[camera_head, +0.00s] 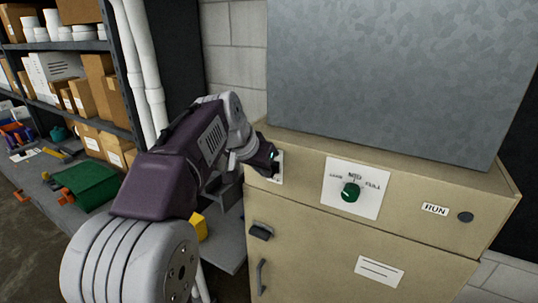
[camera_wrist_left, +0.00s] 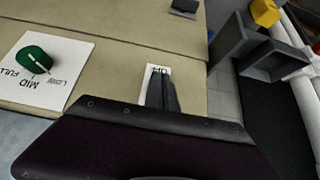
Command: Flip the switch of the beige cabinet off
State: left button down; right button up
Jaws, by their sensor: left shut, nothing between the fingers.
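The beige cabinet (camera_head: 330,240) stands on the right in the head view, and its front also fills the upper left of the left wrist view (camera_wrist_left: 130,30). My left gripper (camera_head: 272,160) is shut and empty, with its tips at the white switch plate (camera_head: 279,167) on the cabinet's upper left front. In the left wrist view the shut fingers (camera_wrist_left: 161,92) cover most of the switch plate (camera_wrist_left: 159,71). The switch itself is mostly hidden, so its position and any contact cannot be told. My right gripper is not in view.
A green knob (camera_head: 351,192) sits on a LOW, MID, FULL plate. A RUN label (camera_head: 435,209) and a dark round lamp (camera_head: 465,217) are at the right. A dark handle (camera_head: 261,231) is below. A grey metal duct (camera_head: 400,75) rises above the cabinet; shelves (camera_head: 75,46) stand left.

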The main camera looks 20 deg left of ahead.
pick_arm(q)
jog(key=shift+r, duration=0.1)
jog(key=shift+w+r+p, duration=0.25)
jog(key=shift+w+p, duration=0.5)
